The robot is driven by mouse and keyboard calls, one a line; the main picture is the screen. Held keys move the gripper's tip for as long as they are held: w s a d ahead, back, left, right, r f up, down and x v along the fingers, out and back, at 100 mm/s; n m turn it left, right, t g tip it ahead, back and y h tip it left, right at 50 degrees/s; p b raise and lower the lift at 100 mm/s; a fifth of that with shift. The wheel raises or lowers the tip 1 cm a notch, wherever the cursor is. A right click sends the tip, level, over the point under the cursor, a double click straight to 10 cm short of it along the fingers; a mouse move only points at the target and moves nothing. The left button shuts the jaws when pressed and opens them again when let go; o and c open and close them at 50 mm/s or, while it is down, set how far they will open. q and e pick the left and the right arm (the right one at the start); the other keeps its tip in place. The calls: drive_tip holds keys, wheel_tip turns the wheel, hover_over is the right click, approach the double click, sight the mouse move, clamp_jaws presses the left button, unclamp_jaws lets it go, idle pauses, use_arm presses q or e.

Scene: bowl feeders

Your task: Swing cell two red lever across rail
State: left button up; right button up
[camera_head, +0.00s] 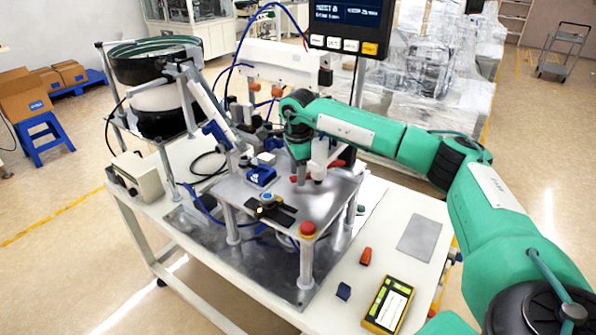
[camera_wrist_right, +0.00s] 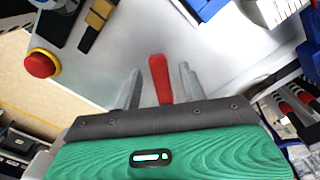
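The red lever (camera_wrist_right: 158,75) lies between the two grey fingers of my right gripper (camera_wrist_right: 160,86) in the right wrist view, with a gap visible on each side. The fingers are apart and not pressed on it. The rail itself I cannot make out clearly; the wrist and fingers hide part of that area. My left gripper is not in view.
A red stop button (camera_head: 307,229) stands at the plate's front corner. A black slide block (camera_head: 275,211) sits near it. Blue fixtures (camera_head: 261,176) and a feeder chute (camera_head: 212,107) stand to the left. The tabletop at right holds a yellow-edged device (camera_head: 388,305).

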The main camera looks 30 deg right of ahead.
drive_tip(key=shift+r, duration=0.5)
wheel_tip(320, 180, up, 13)
drive_tip(key=b, duration=0.3)
drive_tip(key=shift+f, duration=0.1)
